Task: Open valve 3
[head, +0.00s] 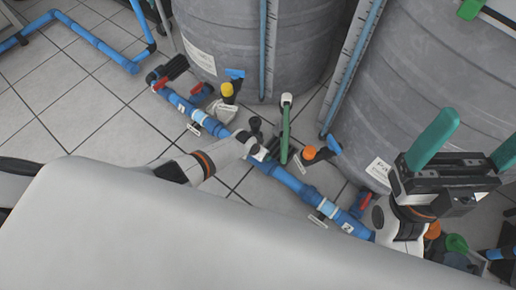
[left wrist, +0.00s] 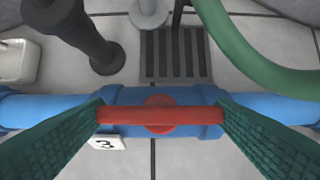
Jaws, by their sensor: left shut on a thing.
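Valve 3 is a blue body with a red bar handle (left wrist: 130,116) in the left wrist view, and a small white tag with a 3 (left wrist: 106,143) lies just below it. The handle lies along the blue pipe (left wrist: 30,112). My left gripper (left wrist: 162,116) has one green finger at each end of the handle, gripping it lengthwise. In the head view my left arm reaches over the pipe, and the gripper and arm hide this valve. My right gripper (head: 480,128) has its green fingers wide apart, with nothing between them, in front of the right tank.
Two large grey tanks (head: 245,30) stand behind the pipe. Other red-handled valves (head: 366,201) sit along it. A green hose (head: 285,130) rises close to my left gripper. A dark post (left wrist: 85,35) and a floor grate (left wrist: 175,55) are behind the valve.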

